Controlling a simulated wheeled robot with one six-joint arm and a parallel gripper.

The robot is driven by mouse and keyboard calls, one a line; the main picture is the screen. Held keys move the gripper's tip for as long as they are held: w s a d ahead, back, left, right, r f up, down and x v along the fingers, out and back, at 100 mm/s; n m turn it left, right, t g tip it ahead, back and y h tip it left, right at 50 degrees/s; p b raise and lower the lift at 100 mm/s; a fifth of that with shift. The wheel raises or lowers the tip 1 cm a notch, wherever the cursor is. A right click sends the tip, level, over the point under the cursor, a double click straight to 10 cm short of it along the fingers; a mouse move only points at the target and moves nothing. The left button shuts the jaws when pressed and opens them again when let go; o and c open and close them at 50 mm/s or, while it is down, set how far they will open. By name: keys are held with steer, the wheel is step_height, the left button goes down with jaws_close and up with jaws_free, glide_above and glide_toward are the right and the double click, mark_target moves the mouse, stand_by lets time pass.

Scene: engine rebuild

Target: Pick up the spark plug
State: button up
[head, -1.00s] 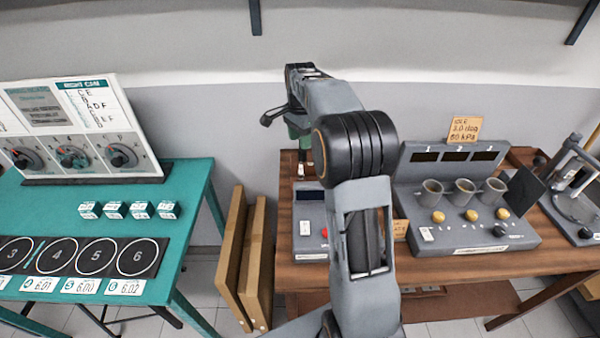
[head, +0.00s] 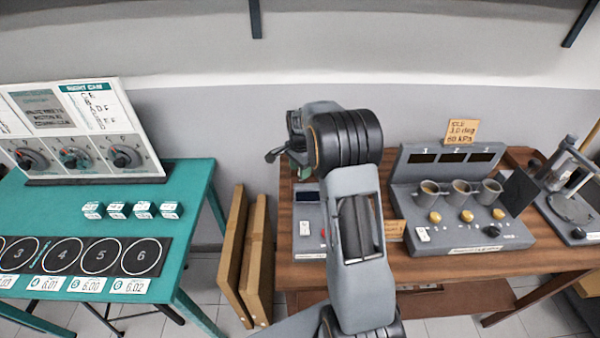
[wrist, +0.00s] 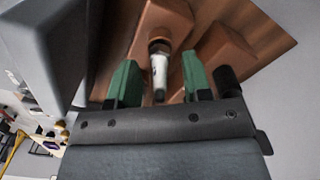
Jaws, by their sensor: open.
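The spark plug (wrist: 160,72) shows in the wrist view, with a white body and a dark and metal collar at its upper end. It sits at a brown block-shaped holder (wrist: 165,17). My gripper (wrist: 158,75) is open, with one green finger on each side of the plug. I see a gap between the plug and each finger. In the head view my gripper (head: 299,158) is at the left end of the wooden bench, mostly behind my arm, and the plug is hidden there.
A grey console (head: 470,235) with three cups is to the right. A teal table (head: 190,215) stands left, with wooden boards (head: 243,255) between.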

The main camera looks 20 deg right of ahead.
steer(key=shift+f, duration=0.15)
jaws_close()
stand_by(0.4)
